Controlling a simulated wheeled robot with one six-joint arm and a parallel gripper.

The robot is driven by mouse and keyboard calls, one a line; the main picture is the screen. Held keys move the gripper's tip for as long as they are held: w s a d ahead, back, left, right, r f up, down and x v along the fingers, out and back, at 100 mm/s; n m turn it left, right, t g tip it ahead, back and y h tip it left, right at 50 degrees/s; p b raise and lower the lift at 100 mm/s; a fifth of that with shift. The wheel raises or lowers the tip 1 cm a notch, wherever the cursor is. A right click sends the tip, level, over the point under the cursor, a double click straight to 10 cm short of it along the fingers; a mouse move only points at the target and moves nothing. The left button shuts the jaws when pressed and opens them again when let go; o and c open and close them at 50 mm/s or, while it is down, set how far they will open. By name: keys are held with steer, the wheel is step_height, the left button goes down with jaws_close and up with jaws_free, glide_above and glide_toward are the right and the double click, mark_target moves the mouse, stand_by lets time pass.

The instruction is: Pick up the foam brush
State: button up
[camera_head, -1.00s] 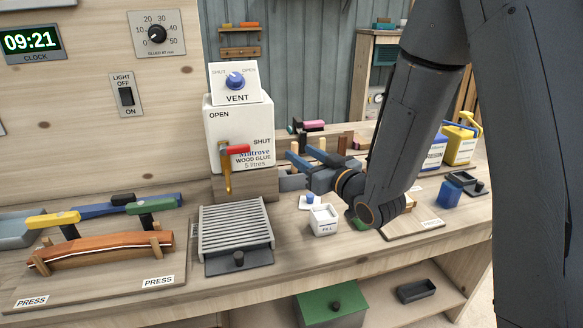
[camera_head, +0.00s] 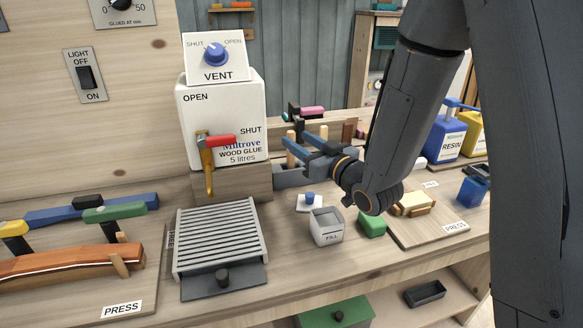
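I cannot pick out the foam brush for certain. Several upright wooden pieces, among them a light wooden peg (camera_head: 323,132), stand around a grey holder (camera_head: 290,178) behind the bench's middle. My gripper (camera_head: 288,147) has blue fingers that point left, in front of these pieces and right of the glue container. The fingers look spread apart, with nothing clearly held between them. My gripper and arm hide part of the holder and what stands in it.
The white glue container (camera_head: 222,125) with a red-handled tap stands left of my gripper. Blue and yellow cans (camera_head: 447,137) stand at the right.

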mark_target(291, 159)
steer(key=w+a+f+b, duration=0.2)
steer(key=w+a+f, duration=0.2)
steer(key=w, duration=0.4)
steer(key=shift+a+f, duration=0.35)
steer(key=shift+a, duration=0.05)
steer(key=shift+s, duration=0.1)
jaws_close()
